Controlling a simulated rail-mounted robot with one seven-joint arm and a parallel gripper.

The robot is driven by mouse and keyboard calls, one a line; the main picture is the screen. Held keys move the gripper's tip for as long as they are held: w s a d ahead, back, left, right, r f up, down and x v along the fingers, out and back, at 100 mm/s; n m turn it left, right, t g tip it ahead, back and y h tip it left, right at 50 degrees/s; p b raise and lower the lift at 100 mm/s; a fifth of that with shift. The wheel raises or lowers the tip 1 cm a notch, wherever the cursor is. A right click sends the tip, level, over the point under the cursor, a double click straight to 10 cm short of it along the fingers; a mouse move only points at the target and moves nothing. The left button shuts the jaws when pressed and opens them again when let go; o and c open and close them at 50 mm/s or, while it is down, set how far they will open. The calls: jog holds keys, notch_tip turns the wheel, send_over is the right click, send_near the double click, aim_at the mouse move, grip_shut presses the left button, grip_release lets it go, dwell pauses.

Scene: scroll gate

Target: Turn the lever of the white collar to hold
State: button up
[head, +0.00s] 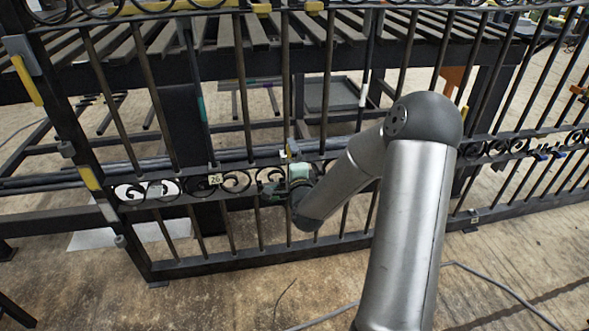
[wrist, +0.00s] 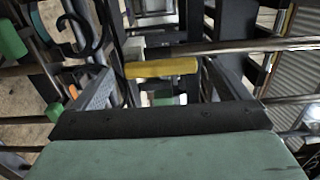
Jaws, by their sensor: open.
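In the wrist view a yellow lever (wrist: 161,68) lies crosswise between the two fingers of my gripper (wrist: 160,86). A pale white piece (wrist: 134,48), which looks like the white collar, sits at the lever's left end on an upright bar. My gripper is open, with one grey finger on each side of the lever; I cannot tell whether either finger touches it. In the head view my gripper (head: 298,172) is at the gate's scroll band, just below a small pale collar (head: 292,148). My wrist partly hides this spot, and the lever's setting cannot be read.
The dark iron gate (head: 240,85) has close upright bars and a row of scrolls (head: 237,181). A number 26 tag (head: 215,179) hangs left of my gripper. Other collars include one with a yellow lever (head: 28,80) at the left post. Slatted benches stand behind.

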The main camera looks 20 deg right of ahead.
jog(key=p+v, duration=1.6)
jog(key=v, duration=0.1)
jog(key=shift+s, duration=0.15)
